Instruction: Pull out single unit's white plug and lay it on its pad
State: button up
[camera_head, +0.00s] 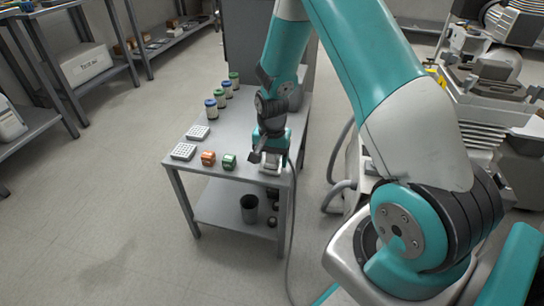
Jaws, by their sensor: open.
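My gripper (266,157) hangs at the front right part of a grey metal table (222,135), low over the top. Its fingers are small and partly hidden by my own wrist. A pale shape shows just below it, and I cannot tell whether this is finger or object. I cannot make out the white plug or its pad. A pale machine with grey hoses (470,75) stands at the right, partly behind my arm; I cannot tell whether it is the single unit.
Several lidded jars (222,98) line the table's back left. Two white perforated blocks (183,151), an orange block (208,158) and a green block (229,161) sit nearer the front. A dark cup (249,209) stands on the lower shelf. The floor left of the table is clear.

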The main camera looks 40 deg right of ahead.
dwell(0.4)
jog(key=c, duration=1.2)
jog(key=shift+r+p, duration=2.95)
jog(key=shift+r, duration=0.1)
jog(key=shift+a, duration=0.1)
